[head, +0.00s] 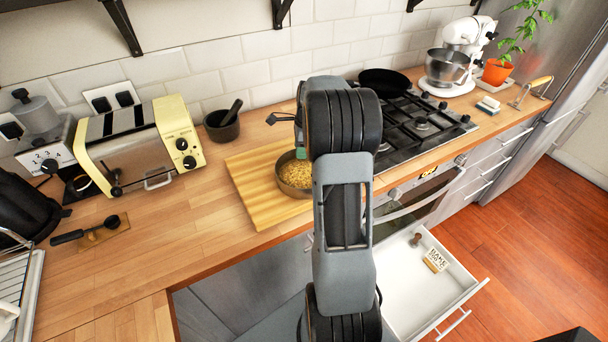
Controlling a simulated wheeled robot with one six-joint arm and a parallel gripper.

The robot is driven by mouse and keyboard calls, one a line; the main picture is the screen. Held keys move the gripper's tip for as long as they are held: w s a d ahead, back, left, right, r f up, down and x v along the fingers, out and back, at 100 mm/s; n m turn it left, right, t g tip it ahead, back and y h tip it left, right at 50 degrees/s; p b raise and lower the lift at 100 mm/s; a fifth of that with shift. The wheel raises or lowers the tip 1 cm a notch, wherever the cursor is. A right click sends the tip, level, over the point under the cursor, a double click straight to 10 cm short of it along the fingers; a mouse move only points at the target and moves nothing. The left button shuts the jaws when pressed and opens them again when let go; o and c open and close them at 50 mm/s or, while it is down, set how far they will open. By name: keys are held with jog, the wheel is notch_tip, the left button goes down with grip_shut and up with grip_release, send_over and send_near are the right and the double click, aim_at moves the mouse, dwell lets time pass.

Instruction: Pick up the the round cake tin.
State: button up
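A round metal tin (291,189) with yellow, grainy-looking contents sits on the wooden board (252,180) on the counter. It looks like the round cake tin. My arm covers its right side. My gripper is mostly hidden behind my own arm.
A dark mortar (221,130) and a yellow toaster (141,145) stand left of the board. The gas hob (425,126) with a black pan (384,79) is to the right. An open drawer (405,285) juts out below the counter.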

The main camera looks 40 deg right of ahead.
jog(key=shift+a+f, duration=0.1)
jog(key=shift+f, duration=0.35)
jog(key=shift+c, duration=0.4)
grip_shut()
